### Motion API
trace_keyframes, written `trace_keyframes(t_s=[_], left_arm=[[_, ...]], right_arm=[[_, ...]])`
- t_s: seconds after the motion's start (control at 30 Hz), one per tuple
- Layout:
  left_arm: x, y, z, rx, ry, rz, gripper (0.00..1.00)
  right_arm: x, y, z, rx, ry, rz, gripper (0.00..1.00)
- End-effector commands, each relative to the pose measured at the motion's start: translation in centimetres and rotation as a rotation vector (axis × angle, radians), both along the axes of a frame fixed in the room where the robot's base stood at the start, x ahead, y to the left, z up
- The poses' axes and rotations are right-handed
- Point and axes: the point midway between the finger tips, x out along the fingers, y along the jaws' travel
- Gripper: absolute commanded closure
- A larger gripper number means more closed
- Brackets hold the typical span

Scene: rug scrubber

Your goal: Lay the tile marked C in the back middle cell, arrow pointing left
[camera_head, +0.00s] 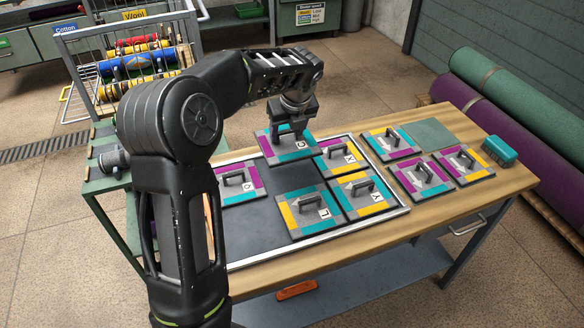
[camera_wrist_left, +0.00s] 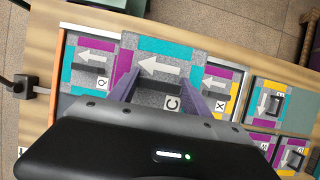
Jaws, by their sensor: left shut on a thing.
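The tile marked C (camera_head: 296,155) has purple and teal borders, a grey middle and a white arrow. My left gripper (camera_head: 293,132) is shut on its handle. The tile also shows in the left wrist view (camera_wrist_left: 180,53), with its arrow pointing left. It is held above the back middle cell of the framed tray (camera_head: 252,222) and overlaps its neighbours in the view. The tile marked Q (camera_wrist_left: 92,60) lies in the cell to its left, and the tile marked X (camera_head: 340,155) to its right. The cell floor under C is hidden. My right gripper is out of view.
Two tiles, one marked Y (camera_head: 362,195) and one teal and yellow (camera_head: 308,212), fill the front middle and right cells. Front left looks bare. Several tiles, a green pad (camera_head: 428,133) and a teal brush (camera_head: 500,151) lie right of the tray.

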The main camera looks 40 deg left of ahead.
Motion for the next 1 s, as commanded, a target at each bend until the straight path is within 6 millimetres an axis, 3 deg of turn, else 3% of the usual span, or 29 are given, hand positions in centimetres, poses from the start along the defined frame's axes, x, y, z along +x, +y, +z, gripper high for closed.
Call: trace_keyframes(t_s=[0.23, 0.53, 0.87, 1.0], left_arm=[[0.0, 0.0, -0.5, 0.000, 0.000, -0.001, 1.00], [0.0, 0.0, -4.7, 0.001, 0.001, 0.000, 1.00], [0.0, 0.0, -5.1, 0.001, -0.001, 0.001, 1.00], [0.0, 0.0, -6.4, 0.000, 0.001, 0.000, 1.00]], right_arm=[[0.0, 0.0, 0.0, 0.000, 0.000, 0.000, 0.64], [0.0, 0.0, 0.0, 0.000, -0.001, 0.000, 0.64], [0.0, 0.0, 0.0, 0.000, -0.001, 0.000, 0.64], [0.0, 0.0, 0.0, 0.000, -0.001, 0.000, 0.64]])
